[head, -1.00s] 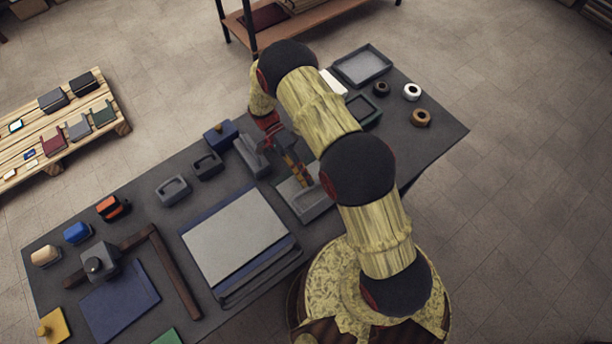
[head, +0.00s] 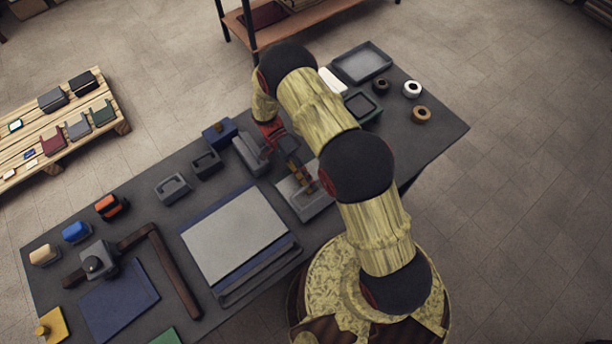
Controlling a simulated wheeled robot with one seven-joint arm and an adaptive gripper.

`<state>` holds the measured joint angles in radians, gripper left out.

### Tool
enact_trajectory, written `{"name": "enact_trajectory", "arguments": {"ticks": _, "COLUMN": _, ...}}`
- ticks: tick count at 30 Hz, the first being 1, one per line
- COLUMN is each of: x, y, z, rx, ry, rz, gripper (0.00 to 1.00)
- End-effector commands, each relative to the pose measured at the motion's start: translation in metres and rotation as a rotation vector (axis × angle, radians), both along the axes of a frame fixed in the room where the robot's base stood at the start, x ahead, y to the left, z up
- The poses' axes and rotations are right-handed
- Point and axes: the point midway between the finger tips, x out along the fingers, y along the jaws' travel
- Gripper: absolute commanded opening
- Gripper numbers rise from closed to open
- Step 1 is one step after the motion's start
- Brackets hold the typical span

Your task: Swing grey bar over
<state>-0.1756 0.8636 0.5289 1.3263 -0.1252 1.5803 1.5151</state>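A slim dark grey bar (head: 262,284) lies along the near right edge of the pale board (head: 232,240), which sits on a blue sheet. My gripper (head: 273,134), with red parts, is low over the far side of the table, well apart from this bar. It is beside a grey block-shaped holder (head: 247,157). My arm and the small scale hide its fingertips, so I cannot tell whether they are open or hold anything. A dark and brown piece (head: 301,176) shows just below the gripper, above a light grey tray (head: 312,206).
Grey holders (head: 173,188) and a blue box (head: 220,132) stand left of my gripper. Rolls (head: 412,89) and a shallow tray (head: 362,62) occupy the far right.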

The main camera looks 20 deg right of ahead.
Motion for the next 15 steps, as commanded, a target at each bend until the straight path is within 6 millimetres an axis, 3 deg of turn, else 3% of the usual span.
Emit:
{"name": "enact_trajectory", "arguments": {"ticks": 7, "x": 0.0080, "y": 0.0022, "z": 0.0053, "rx": 0.004, "ry": -0.017, "rz": 0.001, "gripper": 0.30}}
{"name": "enact_trajectory", "arguments": {"ticks": 15, "x": 0.0096, "y": 0.0028, "z": 0.0067, "rx": 0.005, "ry": -0.020, "rz": 0.001, "gripper": 0.30}}
